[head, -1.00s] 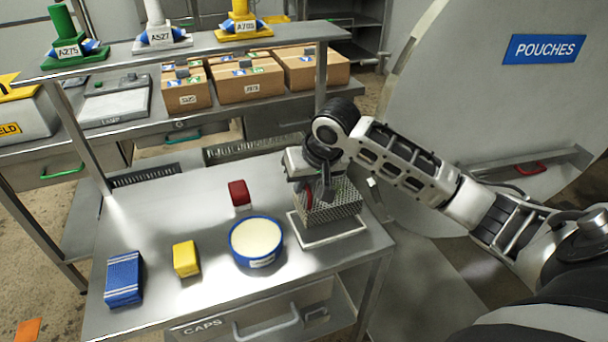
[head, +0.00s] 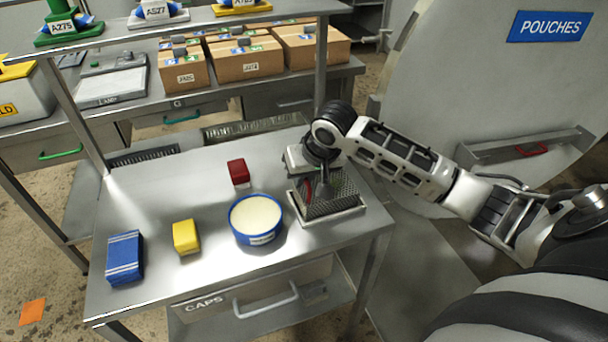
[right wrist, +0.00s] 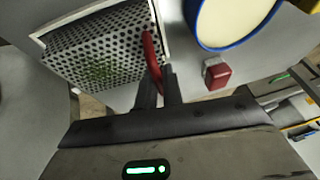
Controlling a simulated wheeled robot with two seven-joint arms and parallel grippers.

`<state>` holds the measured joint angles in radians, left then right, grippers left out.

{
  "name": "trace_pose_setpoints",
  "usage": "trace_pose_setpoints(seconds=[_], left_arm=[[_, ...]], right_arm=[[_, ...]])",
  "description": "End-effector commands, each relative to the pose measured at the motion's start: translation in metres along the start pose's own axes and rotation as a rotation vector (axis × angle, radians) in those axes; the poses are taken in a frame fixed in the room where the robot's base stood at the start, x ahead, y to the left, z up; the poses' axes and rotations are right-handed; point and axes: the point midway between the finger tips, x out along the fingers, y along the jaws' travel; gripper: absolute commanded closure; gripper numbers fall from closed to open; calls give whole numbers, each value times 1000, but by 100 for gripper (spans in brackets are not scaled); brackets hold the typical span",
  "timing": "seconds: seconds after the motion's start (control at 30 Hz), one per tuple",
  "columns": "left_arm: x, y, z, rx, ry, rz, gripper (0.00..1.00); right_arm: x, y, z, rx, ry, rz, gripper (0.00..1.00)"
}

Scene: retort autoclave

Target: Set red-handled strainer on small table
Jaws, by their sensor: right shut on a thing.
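The strainer is a perforated metal basket (head: 340,204) with a red handle (right wrist: 152,60). My left gripper is not in view.
Near the strainer are a blue-rimmed round tub (head: 256,220) and a red block (head: 238,172). A yellow block (head: 186,237) and a blue block (head: 124,257) lie further left. Behind stands a shelf with cardboard boxes (head: 243,68). A large round door (head: 470,90) is at right.

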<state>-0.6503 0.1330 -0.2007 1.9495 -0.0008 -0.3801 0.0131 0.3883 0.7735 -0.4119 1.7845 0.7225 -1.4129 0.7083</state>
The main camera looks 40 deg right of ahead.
Motion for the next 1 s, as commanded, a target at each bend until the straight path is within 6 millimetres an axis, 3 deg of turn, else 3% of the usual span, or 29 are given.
trace_pose_setpoints(seconds=[0.97,1.0], left_arm=[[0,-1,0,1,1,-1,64],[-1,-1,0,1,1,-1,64]], right_arm=[[3,0,1,0,2,-1,100],[3,0,1,0,2,-1,89]])
